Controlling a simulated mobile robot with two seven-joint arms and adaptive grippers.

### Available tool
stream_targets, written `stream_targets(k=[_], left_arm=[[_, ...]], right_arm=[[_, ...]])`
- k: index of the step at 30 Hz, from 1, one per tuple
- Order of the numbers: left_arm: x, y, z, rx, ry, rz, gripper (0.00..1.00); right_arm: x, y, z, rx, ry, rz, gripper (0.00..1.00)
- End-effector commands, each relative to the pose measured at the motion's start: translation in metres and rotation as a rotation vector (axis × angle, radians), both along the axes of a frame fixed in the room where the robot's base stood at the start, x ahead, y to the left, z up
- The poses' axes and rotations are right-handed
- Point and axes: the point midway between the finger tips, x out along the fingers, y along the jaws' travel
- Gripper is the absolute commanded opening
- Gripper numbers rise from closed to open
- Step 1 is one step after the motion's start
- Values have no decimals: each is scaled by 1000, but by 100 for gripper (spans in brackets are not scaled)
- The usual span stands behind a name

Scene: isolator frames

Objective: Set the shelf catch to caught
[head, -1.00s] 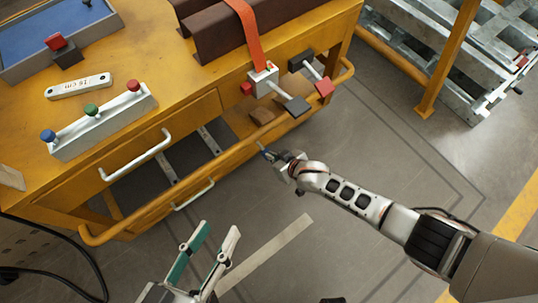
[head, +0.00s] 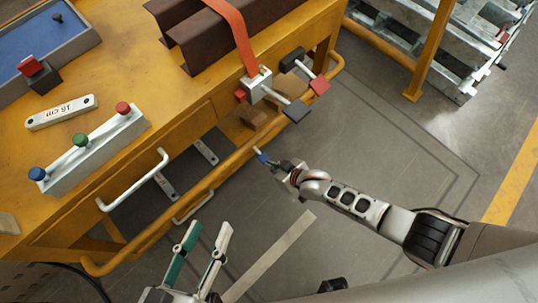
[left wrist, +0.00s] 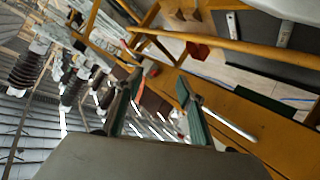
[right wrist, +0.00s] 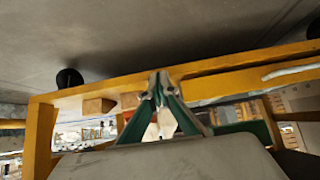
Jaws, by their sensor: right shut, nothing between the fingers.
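A small pale lever with a blue end (head: 262,156), possibly the shelf catch, sticks out at the yellow front rail (head: 225,172) of the bench in the head view. I cannot tell its setting. My right gripper (head: 276,164) is at the blue end, shut and empty; whether it touches is unclear. In the right wrist view its green fingers (right wrist: 159,88) meet in front of the yellow frame. My left gripper (head: 209,228) is open and empty, in front of the bench and well apart from the lever. Its spread fingers (left wrist: 155,85) show in the left wrist view.
The yellow bench (head: 120,75) carries a block with red, green and blue knobs (head: 95,150), a brown beam (head: 215,40) and clamps (head: 258,88). White handles (head: 135,180) jut from its front. A grey metal stack (head: 450,60) stands back right. Open floor lies right.

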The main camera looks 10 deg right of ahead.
Motion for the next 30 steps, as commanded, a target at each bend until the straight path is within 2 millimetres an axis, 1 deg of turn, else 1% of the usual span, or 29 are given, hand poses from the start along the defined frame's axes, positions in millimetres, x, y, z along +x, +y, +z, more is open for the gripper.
stream_targets(k=[1,8,12,14,19,21,30], left_arm=[[1,0,2,-1,-4,0,39],[3,0,5,3,-12,-1,39],[9,4,15,52,-42,-15,39],[11,16,14,131,-55,-40,39],[22,45,26,334,-111,-87,39],[17,47,17,349,-91,-95,39],[8,63,2,430,-58,-116,39]], right_arm=[[3,0,3,1,-4,-1,0],[5,1,6,2,-9,-1,0],[6,0,19,1,-14,-2,0],[7,-1,29,1,-19,-2,0],[3,-3,58,0,-26,-6,0],[-12,-13,56,-1,-19,-6,0],[-58,-43,71,-1,-14,-6,0]])
